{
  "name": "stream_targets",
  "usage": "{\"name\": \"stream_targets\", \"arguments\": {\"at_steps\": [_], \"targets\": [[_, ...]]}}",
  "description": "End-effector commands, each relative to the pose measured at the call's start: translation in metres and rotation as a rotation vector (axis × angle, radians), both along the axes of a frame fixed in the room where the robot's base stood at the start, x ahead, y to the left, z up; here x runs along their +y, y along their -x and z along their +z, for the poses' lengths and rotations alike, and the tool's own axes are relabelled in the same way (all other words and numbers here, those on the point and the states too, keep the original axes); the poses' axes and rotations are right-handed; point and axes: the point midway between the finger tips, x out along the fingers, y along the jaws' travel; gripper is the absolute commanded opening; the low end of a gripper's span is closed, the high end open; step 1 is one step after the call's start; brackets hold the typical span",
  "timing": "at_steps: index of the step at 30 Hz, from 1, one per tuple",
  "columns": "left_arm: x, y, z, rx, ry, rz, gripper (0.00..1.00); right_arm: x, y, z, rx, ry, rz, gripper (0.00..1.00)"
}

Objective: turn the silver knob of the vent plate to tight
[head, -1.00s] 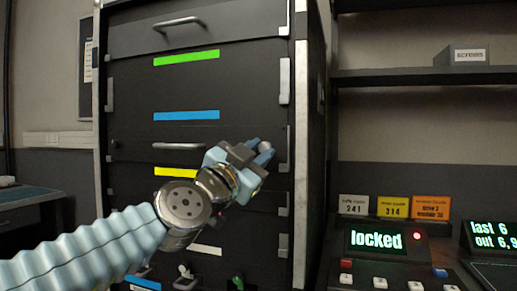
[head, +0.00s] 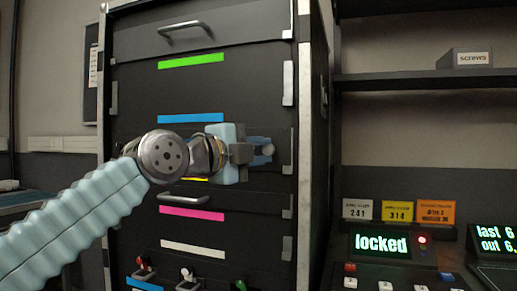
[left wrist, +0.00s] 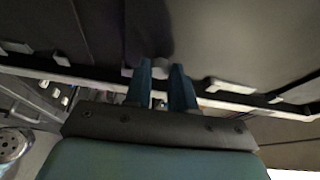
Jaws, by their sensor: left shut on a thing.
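The silver knob (head: 268,149) sits near the right edge of the black rack front, on the dark panel between the blue strip and the yellow strip. My left gripper (head: 264,154) reaches it from the left, with its blue fingers closed around the knob. In the left wrist view, a pale piece of the knob (left wrist: 159,66) shows between the tips of the two dark blue fingers (left wrist: 162,82). The fingers hide most of the knob, so its exact setting cannot be read. My right gripper is not in view.
Drawer handles (head: 186,27) stick out from the rack (head: 220,90). Small levers (head: 187,275) stand at its bottom. To the right are a console reading "locked" (head: 381,243), several label cards (head: 397,211) and a shelf with a screws box (head: 464,59).

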Motion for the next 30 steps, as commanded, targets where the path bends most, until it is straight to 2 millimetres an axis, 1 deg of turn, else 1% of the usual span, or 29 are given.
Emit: {"name": "stream_targets", "arguments": {"at_steps": [1,3,12,19,30], "targets": [[-0.001,0.0,0.003,-0.008,-0.037,-0.001,0.0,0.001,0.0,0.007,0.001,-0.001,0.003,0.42],[-0.001,0.0,0.004,-0.025,-0.088,-0.001,0.0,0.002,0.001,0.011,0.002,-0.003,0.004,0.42],[-0.001,0.0,0.004,-0.077,-0.251,-0.002,0.0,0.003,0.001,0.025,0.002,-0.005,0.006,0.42],[-0.002,0.0,0.003,-0.095,-0.305,-0.003,0.0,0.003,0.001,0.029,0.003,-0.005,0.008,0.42],[-0.002,0.0,0.002,-0.1,-0.32,-0.003,0.0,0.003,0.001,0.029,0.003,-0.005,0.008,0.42]]}}
